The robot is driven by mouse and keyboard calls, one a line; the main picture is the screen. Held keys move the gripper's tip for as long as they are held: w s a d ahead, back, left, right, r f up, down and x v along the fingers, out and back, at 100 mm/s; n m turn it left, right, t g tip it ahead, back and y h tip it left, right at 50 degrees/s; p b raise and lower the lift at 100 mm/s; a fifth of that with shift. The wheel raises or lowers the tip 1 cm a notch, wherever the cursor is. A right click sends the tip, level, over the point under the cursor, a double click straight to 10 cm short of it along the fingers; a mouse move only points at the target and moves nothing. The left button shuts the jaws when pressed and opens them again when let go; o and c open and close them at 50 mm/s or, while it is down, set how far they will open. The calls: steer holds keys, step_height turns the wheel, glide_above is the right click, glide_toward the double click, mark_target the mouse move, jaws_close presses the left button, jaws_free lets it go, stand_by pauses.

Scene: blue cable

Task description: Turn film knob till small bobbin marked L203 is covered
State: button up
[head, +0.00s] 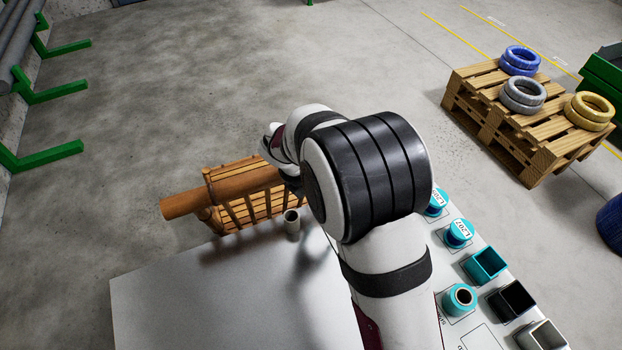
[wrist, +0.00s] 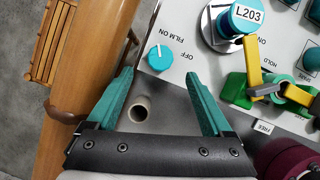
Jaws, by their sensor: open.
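In the wrist view the film knob (wrist: 160,57) is a round teal dial on a light panel, with a white pointer mark toward the top of the picture. "FILM ON" and "OFF" are printed beside it. My gripper (wrist: 158,76) is open, its two teal fingers spread, with the knob showing between and just beyond the tips; no contact is visible. The small bobbin marked L203 (wrist: 238,20) stands at upper right, its white label plainly readable and uncovered. In the head view my arm hides the gripper and knob.
Yellow (wrist: 254,62) and green (wrist: 235,90) parts stand right of the knob. A short grey tube (wrist: 139,109) lies between the fingers in the picture.

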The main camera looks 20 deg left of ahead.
steer(key=v, duration=0.8)
steer(key=shift+r, duration=0.3)
steer(key=shift+s, duration=0.1)
steer(key=w+d+f+n, duration=0.1)
steer(key=w+f, duration=0.1)
steer(key=f, duration=0.2)
steer(key=w+d+f+n+y, duration=0.1)
steer(key=w+f+n, duration=0.1)
steer(key=f, duration=0.3)
steer(key=w+d+f+n+y, duration=0.1)
steer(key=f+n, duration=0.1)
steer(key=f, duration=0.3)
steer(key=shift+w+f+t, duration=0.25)
steer(key=shift+w+t, duration=0.05)
steer(key=shift+w, duration=0.1)
